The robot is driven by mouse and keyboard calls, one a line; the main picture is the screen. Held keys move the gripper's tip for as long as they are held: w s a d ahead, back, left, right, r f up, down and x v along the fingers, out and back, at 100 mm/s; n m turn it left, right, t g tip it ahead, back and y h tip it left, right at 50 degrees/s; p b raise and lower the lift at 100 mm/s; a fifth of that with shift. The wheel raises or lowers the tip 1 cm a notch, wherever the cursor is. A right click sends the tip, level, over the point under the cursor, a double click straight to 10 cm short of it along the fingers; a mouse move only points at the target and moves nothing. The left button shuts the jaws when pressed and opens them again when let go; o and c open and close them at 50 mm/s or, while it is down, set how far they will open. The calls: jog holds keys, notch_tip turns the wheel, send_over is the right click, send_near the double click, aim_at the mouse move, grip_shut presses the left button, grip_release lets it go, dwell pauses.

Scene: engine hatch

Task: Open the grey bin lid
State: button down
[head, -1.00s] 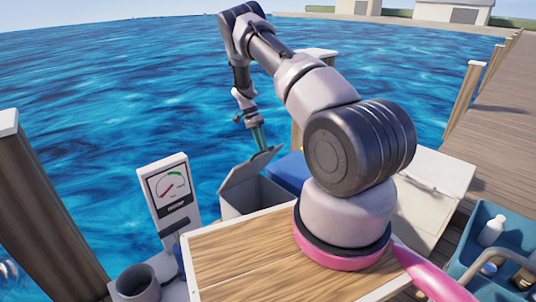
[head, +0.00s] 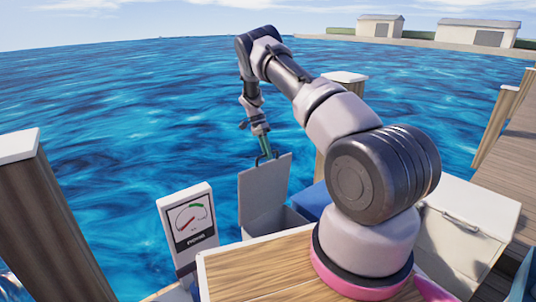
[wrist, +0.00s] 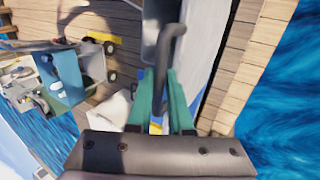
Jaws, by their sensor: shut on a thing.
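The grey bin lid (head: 265,195) stands raised, close to upright, above the grey bin (head: 290,220) in the head view. The bin's mouth is partly visible; its lower part is hidden by the wooden top. My gripper (head: 265,152) is at the lid's upper edge, with its green fingers on the handle. In the wrist view, my gripper (wrist: 163,98) is shut on the dark bent lid handle (wrist: 172,45), which runs down between the fingers.
A gauge panel (head: 188,225) stands left of the bin. A blue box (head: 313,200) is right of it, and a white box (head: 470,225) lies farther right. Wooden posts (head: 60,220) rise near the water.

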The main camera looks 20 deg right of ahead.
jog(key=shift+w+a, duration=0.3)
jog(key=shift+a, duration=0.1)
jog(key=c, duration=0.8)
grip_release()
jog(key=shift+w, duration=0.1)
jog(key=shift+c, duration=0.2)
jog(key=shift+d, duration=0.1)
jog(key=shift+r, duration=0.2)
jog(key=v, duration=1)
jog(key=shift+r, duration=0.15)
